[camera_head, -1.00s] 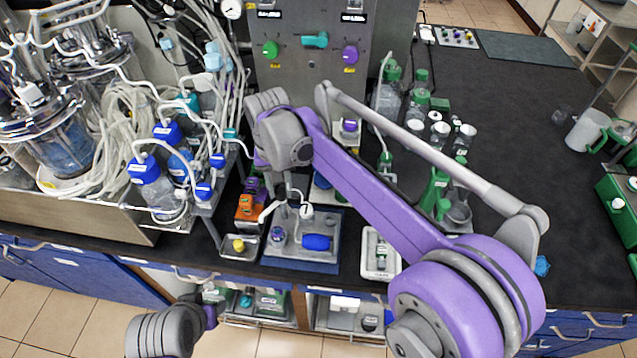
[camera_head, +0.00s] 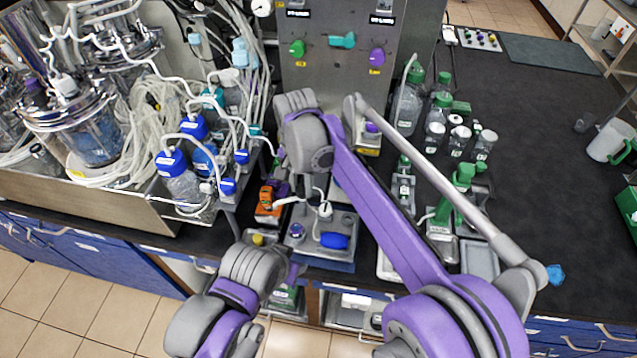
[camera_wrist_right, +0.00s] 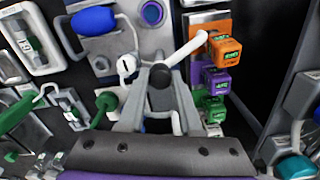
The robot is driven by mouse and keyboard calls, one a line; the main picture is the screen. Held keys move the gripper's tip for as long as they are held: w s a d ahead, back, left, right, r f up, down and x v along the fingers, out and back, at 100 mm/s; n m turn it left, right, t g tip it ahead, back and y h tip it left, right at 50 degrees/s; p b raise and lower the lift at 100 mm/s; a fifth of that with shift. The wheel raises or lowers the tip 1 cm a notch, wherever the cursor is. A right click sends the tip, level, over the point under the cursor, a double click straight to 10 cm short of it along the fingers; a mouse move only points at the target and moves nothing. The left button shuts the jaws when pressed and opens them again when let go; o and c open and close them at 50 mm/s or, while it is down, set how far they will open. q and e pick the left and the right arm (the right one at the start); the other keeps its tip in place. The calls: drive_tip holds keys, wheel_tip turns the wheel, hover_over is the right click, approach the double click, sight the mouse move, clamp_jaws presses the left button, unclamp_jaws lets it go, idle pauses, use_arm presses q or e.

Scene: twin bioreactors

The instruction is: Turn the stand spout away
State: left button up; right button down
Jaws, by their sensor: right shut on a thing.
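The stand (camera_head: 338,257) is a grey plate on a blue base at the bench front, with a blue oval part (camera_head: 334,240) on it. Its white spout (camera_head: 288,201) points left in the head view, towards the orange block. In the right wrist view the spout (camera_wrist_right: 189,49) slants up and right from a black round cap (camera_wrist_right: 160,76). My right gripper (camera_wrist_right: 160,88) is shut around the post at this cap; its fingers hide most of the post. My left arm's end (camera_head: 292,272) is in front of the bench, apart from the stand; its fingers are not clear.
An orange block (camera_head: 267,203) and a purple block stand close to the spout's end. A rack of blue-capped bottles (camera_head: 180,178) is on the left. Green bottles and white-capped jars (camera_head: 457,140) stand on the right. The far-right bench top (camera_head: 540,120) is largely clear.

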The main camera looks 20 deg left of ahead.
sight(301, 189)
idle(0.5)
drive_tip(key=c, duration=0.6)
unclamp_jaws()
wheel_tip(301, 189, up, 11)
drive_tip(key=shift+f+p, duration=0.1)
drive_tip(key=shift+p, duration=0.4)
